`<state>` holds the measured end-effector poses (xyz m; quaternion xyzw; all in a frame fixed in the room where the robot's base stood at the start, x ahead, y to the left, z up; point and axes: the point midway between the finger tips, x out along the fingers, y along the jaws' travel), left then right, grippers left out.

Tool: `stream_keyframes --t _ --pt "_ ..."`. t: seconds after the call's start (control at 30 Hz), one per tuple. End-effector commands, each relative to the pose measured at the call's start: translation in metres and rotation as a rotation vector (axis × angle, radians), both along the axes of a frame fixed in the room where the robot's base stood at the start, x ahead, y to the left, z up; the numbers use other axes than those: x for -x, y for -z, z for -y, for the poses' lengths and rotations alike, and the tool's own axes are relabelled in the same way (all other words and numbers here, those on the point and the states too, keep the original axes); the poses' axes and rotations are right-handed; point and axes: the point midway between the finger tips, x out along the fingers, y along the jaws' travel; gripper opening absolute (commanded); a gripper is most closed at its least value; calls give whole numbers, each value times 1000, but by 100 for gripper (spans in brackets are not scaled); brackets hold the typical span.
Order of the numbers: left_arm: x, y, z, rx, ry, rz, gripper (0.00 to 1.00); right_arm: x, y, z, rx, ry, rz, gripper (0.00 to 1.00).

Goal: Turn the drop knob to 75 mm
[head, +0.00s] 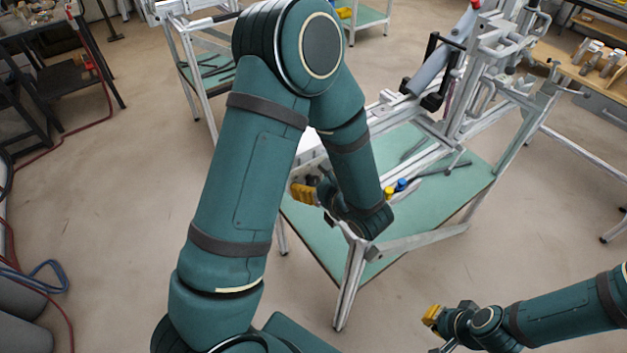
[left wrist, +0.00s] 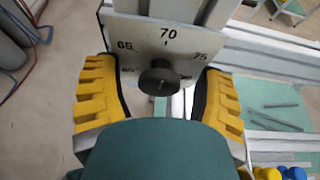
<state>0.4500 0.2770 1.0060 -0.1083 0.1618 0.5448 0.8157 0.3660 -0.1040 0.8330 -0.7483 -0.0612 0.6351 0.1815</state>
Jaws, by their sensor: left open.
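The drop knob (left wrist: 158,78) is a dark round knob on a light scale plate (left wrist: 150,40) in the left wrist view. The numbers 65, 70 and 75 are readable, with 70 at the top and 75 to the right. Lower marks are partly hidden. I cannot make out a pointer on the knob. My left gripper (left wrist: 158,88) is open, with a yellow-padded finger on each side of the knob, apart from it. In the head view my left gripper (head: 306,192) is at the frame jig, and my arm hides the knob. My right gripper (head: 436,328) is away at the lower right.
The jig stands on a cart with a green shelf (head: 320,243) and aluminium legs. Blue and yellow knobs (head: 396,188) sit beside my left wrist. Bars (left wrist: 275,112) lie on the green shelf. A wooden bench (head: 590,75) is at right.

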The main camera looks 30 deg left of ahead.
Motion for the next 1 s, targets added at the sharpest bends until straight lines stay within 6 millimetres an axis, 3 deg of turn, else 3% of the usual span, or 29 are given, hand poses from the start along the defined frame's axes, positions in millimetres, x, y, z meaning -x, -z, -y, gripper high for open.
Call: stream_keyframes --t 0.1,0.13,0.3,0.33,0.77,1.0 --pt "0 0 0 0 0 0 70 0 0 0 0 0 0 0" --pt "0 0 0 0 0 0 64 0 0 0 0 0 0 0" --pt "0 0 0 0 0 0 4 0 0 0 0 0 0 0" --pt "0 0 0 0 0 0 2 0 0 0 0 0 0 0" --pt "0 -1 0 -21 -2 -52 1 0 -6 0 -1 0 0 0" --pt "-1 -2 1 -75 -1 -180 0 0 -20 1 -4 -1 1 0"
